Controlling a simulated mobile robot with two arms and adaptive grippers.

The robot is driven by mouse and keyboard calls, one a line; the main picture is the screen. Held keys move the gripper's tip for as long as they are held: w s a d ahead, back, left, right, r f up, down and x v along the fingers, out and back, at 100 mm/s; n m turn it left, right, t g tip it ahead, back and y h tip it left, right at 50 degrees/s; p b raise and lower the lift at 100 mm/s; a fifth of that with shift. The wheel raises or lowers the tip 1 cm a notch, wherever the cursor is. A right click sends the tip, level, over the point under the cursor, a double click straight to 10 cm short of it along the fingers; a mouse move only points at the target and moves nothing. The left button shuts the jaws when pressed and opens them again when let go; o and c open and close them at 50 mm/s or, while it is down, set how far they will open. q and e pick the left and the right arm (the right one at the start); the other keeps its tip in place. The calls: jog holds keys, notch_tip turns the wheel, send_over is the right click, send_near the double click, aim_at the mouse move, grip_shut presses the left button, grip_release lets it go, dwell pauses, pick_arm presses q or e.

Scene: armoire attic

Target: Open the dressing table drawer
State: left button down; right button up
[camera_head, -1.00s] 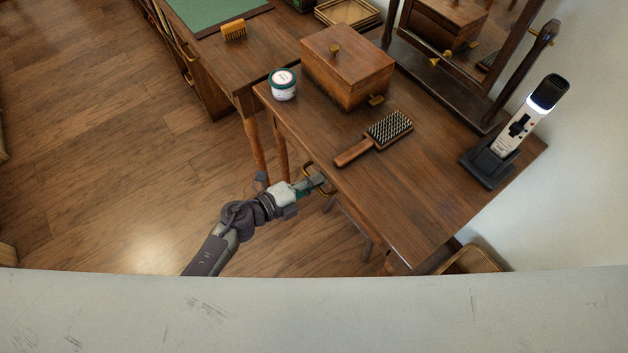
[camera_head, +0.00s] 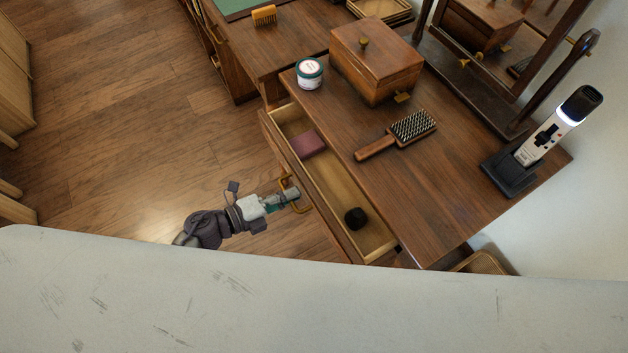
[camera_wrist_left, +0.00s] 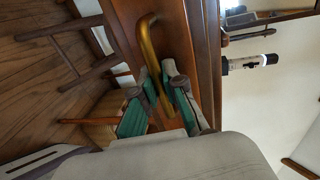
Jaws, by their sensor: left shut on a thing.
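The dressing table (camera_head: 470,185) has its drawer (camera_head: 350,187) pulled out on its left side. Inside lie a dark red box-like item (camera_head: 308,144) near the far end and a small black object (camera_head: 355,218) near the near end. My left gripper (camera_head: 293,196) is shut on the brass drawer handle (camera_head: 285,183) at the drawer front. In the left wrist view the handle (camera_wrist_left: 148,45) runs between the fingers (camera_wrist_left: 160,95). My right gripper is not in view.
On the tabletop are a wooden box (camera_head: 375,62), a white jar (camera_head: 309,73), a hairbrush (camera_head: 398,134), a white device on a dark stand (camera_head: 545,135) and a mirror (camera_head: 485,40). Open floor (camera_head: 120,130) lies left.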

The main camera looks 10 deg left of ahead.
pick_arm(q)
jog(key=f+v, duration=0.2)
jog(key=v, duration=0.9)
jog(key=shift+s+a+b, duration=0.3)
jog(key=shift+a, duration=0.1)
jog(key=shift+f, duration=0.15)
jog(key=c, duration=1.2)
grip_release()
jog(key=v, duration=1.2)
jog(key=shift+w, duration=0.1)
